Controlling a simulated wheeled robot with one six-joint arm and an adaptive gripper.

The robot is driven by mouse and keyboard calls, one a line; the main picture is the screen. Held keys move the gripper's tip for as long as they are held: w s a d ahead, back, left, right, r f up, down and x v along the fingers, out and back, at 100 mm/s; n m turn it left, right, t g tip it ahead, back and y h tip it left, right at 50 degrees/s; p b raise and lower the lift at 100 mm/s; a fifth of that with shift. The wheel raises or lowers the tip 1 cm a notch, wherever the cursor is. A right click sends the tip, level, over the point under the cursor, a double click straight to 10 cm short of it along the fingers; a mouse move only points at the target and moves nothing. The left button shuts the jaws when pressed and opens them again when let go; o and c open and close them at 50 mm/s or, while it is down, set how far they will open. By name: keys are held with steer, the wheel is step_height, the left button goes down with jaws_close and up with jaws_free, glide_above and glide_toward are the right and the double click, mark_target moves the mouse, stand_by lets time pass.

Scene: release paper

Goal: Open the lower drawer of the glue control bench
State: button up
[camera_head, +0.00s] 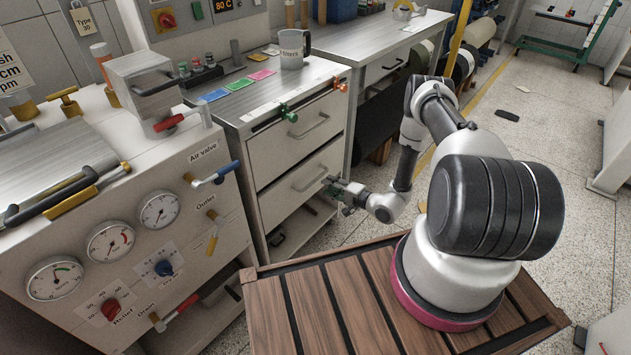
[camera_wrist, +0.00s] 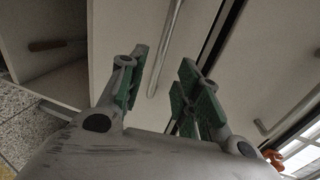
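The glue control bench (camera_head: 235,115) stands in the middle of the head view. Its lower drawer (camera_head: 283,200) looks flush with the upper drawer (camera_head: 275,152), and its bar handle (camera_head: 312,179) spans the front. My gripper (camera_head: 333,185) is close to the right part of that front. In the wrist view, my gripper (camera_wrist: 161,62) has its green-padded fingers spread. The lower drawer's bar handle (camera_wrist: 167,45) shows between and beyond the fingertips. No contact with the bar can be made out. The upper drawer's handle (camera_wrist: 290,112) lies at the right.
An open shelf (camera_head: 290,235) below the drawers holds a brown-handled tool (camera_wrist: 58,45). A valve console (camera_head: 150,180) is at left. A slatted wooden platform (camera_head: 330,310) lies under my arm.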

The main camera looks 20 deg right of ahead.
mark_target(315, 180)
steer(key=x, duration=0.7)
steer(key=shift+w+a, duration=0.25)
jaws_close()
